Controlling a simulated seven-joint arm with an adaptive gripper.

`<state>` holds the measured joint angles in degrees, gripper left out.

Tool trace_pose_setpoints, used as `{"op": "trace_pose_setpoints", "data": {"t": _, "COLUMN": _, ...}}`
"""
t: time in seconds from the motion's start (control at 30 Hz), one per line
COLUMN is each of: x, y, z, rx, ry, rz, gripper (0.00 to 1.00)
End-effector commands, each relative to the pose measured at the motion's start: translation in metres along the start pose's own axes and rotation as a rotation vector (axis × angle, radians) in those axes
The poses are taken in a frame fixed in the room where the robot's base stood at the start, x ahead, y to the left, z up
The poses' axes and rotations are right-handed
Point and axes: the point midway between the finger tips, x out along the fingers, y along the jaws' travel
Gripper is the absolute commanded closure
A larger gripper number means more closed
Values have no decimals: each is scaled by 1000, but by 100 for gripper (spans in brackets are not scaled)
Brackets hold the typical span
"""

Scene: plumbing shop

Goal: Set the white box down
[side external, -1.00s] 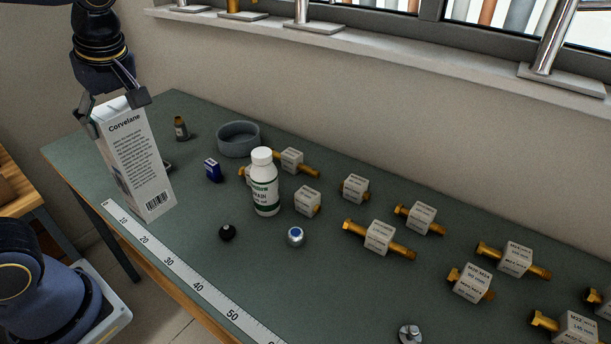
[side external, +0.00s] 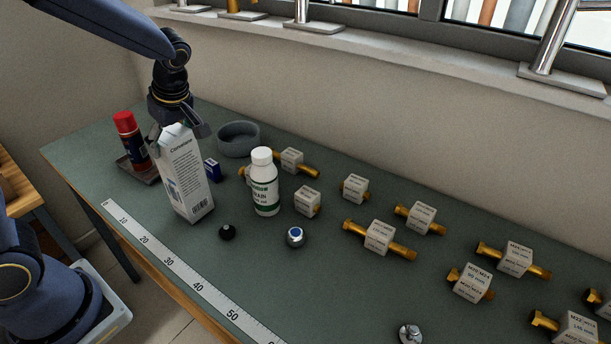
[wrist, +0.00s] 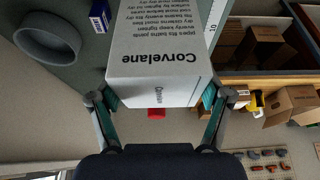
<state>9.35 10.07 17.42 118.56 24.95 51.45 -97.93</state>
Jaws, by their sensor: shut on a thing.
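The white box (side external: 183,178), printed "Corvelane" with a barcode, stands slightly tilted at the left part of the green bench (side external: 330,270). My gripper (side external: 178,133) is shut on its upper end from above. In the wrist view the box (wrist: 158,55) sits between the two fingers of my gripper (wrist: 160,98), its lettering upside down. The box's lower end is close to the bench top; I cannot tell whether it touches.
A red-capped can (side external: 131,141) on a dark tray (side external: 140,170) is just left of the box. A blue box (side external: 212,170), grey bowl (side external: 238,139), white bottle (side external: 264,182) and black knob (side external: 227,232) are to the right. A ruler (side external: 180,262) runs along the front edge.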

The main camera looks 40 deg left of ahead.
Motion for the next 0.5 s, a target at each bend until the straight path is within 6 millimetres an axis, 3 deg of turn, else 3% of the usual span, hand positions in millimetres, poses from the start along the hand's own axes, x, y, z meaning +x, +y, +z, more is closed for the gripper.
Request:
{"op": "trace_pose_setpoints", "data": {"t": 0.4, "x": 6, "y": 0, "z": 2, "rx": 0, "ry": 1, "rz": 1, "gripper": 92}}
{"op": "trace_pose_setpoints", "data": {"t": 0.43, "x": 7, "y": 0, "z": 3, "rx": 0, "ry": 0, "rz": 0, "gripper": 21}}
{"op": "trace_pose_setpoints", "data": {"t": 0.5, "x": 6, "y": 0, "z": 2, "rx": 0, "ry": 0, "rz": 0, "gripper": 14}}
